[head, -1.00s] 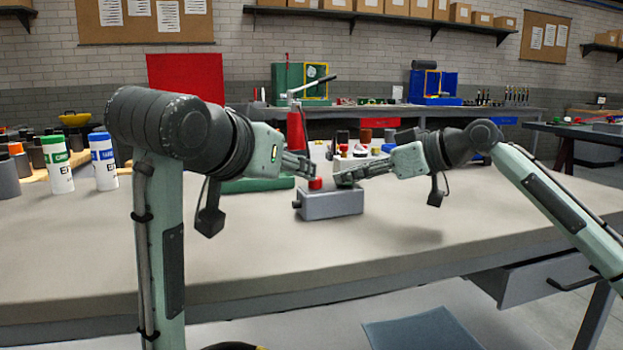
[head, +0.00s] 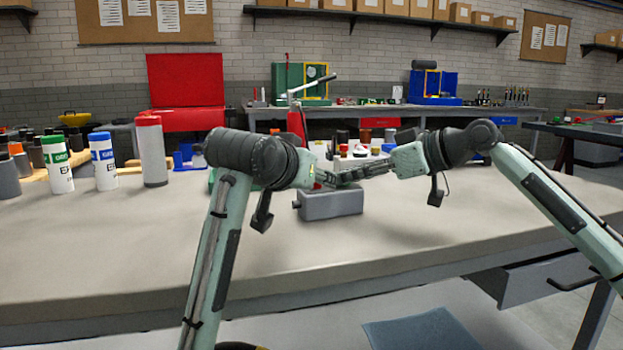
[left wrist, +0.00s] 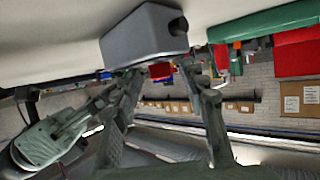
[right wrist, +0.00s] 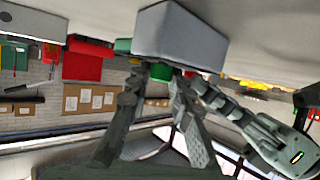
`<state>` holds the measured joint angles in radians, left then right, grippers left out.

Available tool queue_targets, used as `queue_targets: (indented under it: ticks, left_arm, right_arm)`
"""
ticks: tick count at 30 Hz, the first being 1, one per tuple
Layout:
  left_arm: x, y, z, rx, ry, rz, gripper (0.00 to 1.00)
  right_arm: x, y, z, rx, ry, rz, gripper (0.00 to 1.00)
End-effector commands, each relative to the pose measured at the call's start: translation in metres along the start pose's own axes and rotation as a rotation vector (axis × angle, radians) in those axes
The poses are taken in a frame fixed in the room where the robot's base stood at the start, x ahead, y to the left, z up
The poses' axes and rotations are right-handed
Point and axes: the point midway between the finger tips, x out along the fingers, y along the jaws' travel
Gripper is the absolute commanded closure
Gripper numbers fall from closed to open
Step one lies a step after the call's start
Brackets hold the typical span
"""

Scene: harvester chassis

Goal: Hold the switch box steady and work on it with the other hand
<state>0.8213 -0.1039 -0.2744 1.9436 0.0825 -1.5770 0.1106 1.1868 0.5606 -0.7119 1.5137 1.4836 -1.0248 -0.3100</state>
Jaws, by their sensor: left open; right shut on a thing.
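The grey switch box (head: 332,204) stands upright on the near bench top. It shows at the top of the left wrist view (left wrist: 146,38) and the right wrist view (right wrist: 178,38). Its red button (left wrist: 160,70) lies between the spread fingers of my open left gripper (head: 332,180), and I cannot tell if they touch. My right gripper (head: 354,174) comes in from the right and is shut on the green button (right wrist: 158,73). In the head view the grippers overlap just above the box and hide most of its top.
White bottles with green (head: 58,165) and blue (head: 103,162) caps and a red-capped cylinder (head: 152,152) stand at the left of the bench. Several small items crowd behind the box. The bench in front of the box is clear.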

Motion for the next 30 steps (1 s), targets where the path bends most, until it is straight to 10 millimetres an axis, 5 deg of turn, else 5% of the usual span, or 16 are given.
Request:
queue_targets:
  ticks: [12, 30]
  left_arm:
    - [-0.0004, 0.0000, -0.0001, 0.000, 0.000, 0.000, 1.00]
    - [-0.0001, 0.0030, -0.0001, -0.047, -0.001, -0.114, 1.00]
  right_arm:
    - [-0.0002, 0.0001, -0.0003, 0.000, 0.001, 0.000, 1.00]
    - [0.0000, -0.0005, -0.0006, -0.001, 0.001, -0.001, 1.00]
